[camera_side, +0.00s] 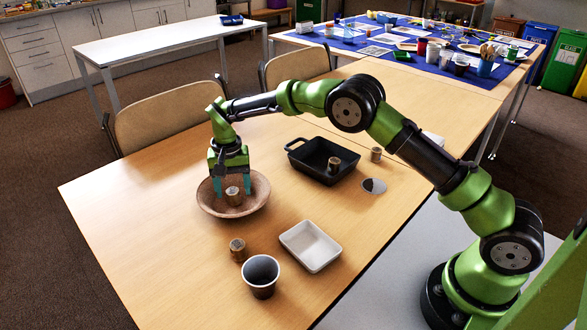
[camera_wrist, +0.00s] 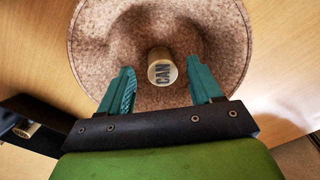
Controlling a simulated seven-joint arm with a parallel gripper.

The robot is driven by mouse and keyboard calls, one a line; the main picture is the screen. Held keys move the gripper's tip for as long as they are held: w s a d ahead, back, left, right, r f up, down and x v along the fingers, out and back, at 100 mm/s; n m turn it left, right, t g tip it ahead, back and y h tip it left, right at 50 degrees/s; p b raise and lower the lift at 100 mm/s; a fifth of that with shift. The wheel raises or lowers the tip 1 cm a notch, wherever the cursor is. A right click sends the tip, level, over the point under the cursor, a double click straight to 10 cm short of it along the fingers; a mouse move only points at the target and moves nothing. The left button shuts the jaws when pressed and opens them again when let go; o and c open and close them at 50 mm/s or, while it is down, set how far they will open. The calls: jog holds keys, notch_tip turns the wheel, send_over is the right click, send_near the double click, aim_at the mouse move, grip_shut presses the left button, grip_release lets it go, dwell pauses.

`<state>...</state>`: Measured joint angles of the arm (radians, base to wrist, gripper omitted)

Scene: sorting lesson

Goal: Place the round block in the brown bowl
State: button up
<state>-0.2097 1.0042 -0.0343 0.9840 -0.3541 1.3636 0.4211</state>
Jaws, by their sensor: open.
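The brown bowl (camera_side: 258,203) stands on the wooden table, left of centre in the side view; its speckled inside fills the top of the wrist view (camera_wrist: 100,50). A small tan round block (camera_side: 233,196) is inside the bowl, apparently resting on its bottom. In the wrist view this block (camera_wrist: 162,69) shows a light top with dark letters like "CAN". My gripper (camera_side: 232,186) is over the bowl, pointing down, with its teal fingers apart. In the wrist view the fingers (camera_wrist: 162,84) stand on either side of the block, with gaps between.
Similar round blocks stand by the grey cup (camera_side: 262,275), at the near left block (camera_side: 237,249), in the black pan (camera_side: 300,158), and behind the pan's right side (camera_side: 376,154). A white dish (camera_side: 311,245) lies near the cup. The table's left part is clear.

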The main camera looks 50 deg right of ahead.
aim_at(237, 192)
jog(key=shift+r, duration=3.5)
jog(key=shift+s+d+f+n, duration=0.1)
jog(key=shift+s+f+n, duration=0.15)
jog(key=shift+f, duration=0.2)
jog(key=shift+s+d+f+n, duration=0.1)
jog(key=shift+s+f+n, duration=0.15)
jog(key=shift+f, duration=0.2)
jog(key=s+d+r+t, duration=0.2)
jog(key=s+r, duration=0.3)
jog(key=s, duration=0.5)
jog(key=s+d+r+n+t+y, duration=0.1)
jog(key=s+d+r+t, duration=0.1)
jog(key=s+r, duration=0.4)
jog(key=s+d+r+n+t+y, duration=0.1)
jog(key=s+d+r+t, duration=0.2)
jog(key=s, duration=1.2)
notch_tip(237, 192, up, 2)
jog(key=shift+s+d+r, duration=0.15)
jog(key=shift+s+r, duration=0.05)
